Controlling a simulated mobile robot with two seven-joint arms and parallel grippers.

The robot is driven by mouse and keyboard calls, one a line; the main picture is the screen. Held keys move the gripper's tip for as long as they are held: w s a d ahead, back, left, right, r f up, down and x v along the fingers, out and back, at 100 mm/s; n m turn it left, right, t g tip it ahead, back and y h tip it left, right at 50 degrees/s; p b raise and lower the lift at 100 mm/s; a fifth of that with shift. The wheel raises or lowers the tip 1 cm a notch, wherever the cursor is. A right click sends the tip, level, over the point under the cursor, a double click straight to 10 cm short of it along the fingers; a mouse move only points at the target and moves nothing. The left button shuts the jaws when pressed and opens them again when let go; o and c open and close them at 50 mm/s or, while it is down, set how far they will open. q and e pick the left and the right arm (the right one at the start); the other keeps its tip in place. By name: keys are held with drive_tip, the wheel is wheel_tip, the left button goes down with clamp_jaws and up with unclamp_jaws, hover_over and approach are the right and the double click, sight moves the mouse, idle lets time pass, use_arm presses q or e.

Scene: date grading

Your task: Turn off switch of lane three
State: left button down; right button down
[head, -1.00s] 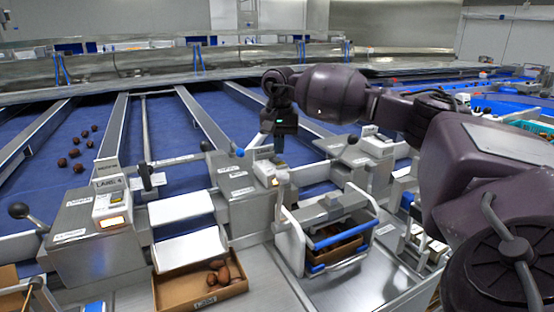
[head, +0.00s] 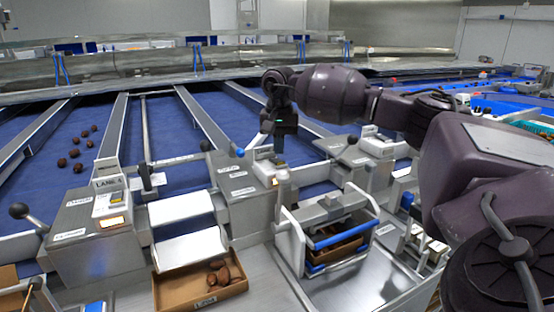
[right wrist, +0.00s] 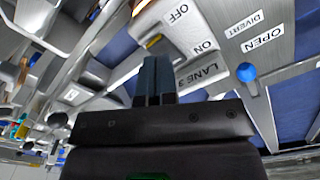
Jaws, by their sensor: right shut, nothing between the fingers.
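The lane three switch box (head: 263,170) is a small white box on a grey housing, with an orange light on its front in the head view. In the right wrist view the same box (right wrist: 190,35) shows OFF, ON and LANE 3 labels, with a yellowish spot (right wrist: 153,41) near the fingertips. My right gripper (head: 278,150) is shut and empty, pointing down just behind the box. Its dark fingers (right wrist: 155,62) overlap the box's edge in the right wrist view; I cannot tell whether they touch. The switch lever is not clearly seen. My left gripper is not in view.
A blue knob (right wrist: 246,72) stands beside the OPEN and DIVERT labels. The lane 4 box (head: 112,205) is at left, with a lit orange light. A cardboard tray (head: 170,290) holds several dates. A white-sided stand (head: 292,240) with blue bars is right of centre.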

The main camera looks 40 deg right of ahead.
sight(279, 161)
drive_tip(key=shift+f+b, duration=0.5)
drive_tip(key=shift+f, duration=1)
idle(1.2)
drive_tip(key=shift+r, duration=0.1)
drive_tip(key=shift+r+p, duration=1.15)
drive_tip(key=shift+r, duration=2.35)
